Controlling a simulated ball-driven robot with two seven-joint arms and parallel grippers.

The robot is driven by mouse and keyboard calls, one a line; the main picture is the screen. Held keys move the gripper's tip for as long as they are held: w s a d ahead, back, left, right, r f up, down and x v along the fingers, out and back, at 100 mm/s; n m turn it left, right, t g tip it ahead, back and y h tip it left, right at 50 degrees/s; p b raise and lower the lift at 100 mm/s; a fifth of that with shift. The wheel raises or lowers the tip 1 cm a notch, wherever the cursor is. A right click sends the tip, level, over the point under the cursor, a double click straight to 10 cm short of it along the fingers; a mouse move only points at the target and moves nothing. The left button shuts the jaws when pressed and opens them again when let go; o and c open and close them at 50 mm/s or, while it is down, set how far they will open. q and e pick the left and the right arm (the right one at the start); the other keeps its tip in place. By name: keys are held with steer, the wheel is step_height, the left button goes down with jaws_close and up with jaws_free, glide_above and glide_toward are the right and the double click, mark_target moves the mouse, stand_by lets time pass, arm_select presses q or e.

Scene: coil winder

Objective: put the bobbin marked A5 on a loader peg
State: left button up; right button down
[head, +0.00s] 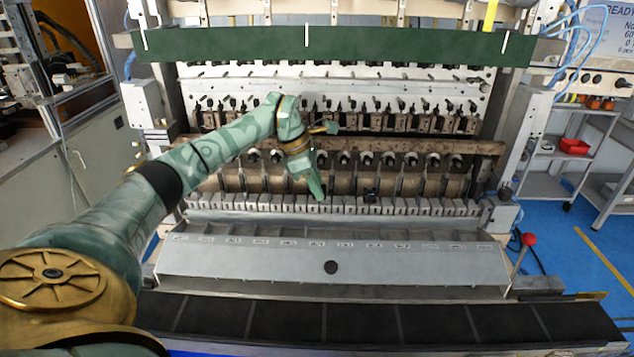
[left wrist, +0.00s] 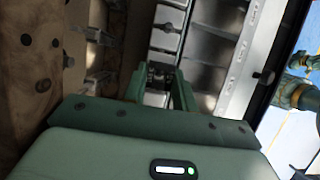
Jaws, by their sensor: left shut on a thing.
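My left gripper (head: 318,194) reaches in from the left and points down over the row of small grey blocks at the front of the winder. In the left wrist view its two green fingers (left wrist: 160,92) are shut on a small dark thing (left wrist: 158,76) between their tips. It may be a bobbin, but no A5 mark can be read. A row of pale round spindle ends (head: 367,158) runs behind the gripper; I cannot tell which parts are loader pegs. A small dark piece (head: 370,195) sits on the grey row right of the gripper. My right gripper is not in view.
A grey sloping trough (head: 420,262) with small unreadable labels and a dark round spot lies in front of the grey row. A brown rail (head: 440,147) crosses behind the gripper. A red-knobbed lever (head: 528,239) stands at the right. A black ledge (head: 350,322) at the front is clear.

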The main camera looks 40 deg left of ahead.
arm_select(q)
steer(key=shift+f, duration=0.3)
steer(key=o, duration=1)
steer(key=p+v, duration=0.1)
steer(key=v, duration=0.6)
steer(key=shift+r, duration=0.2)
steer(key=shift+a, duration=0.1)
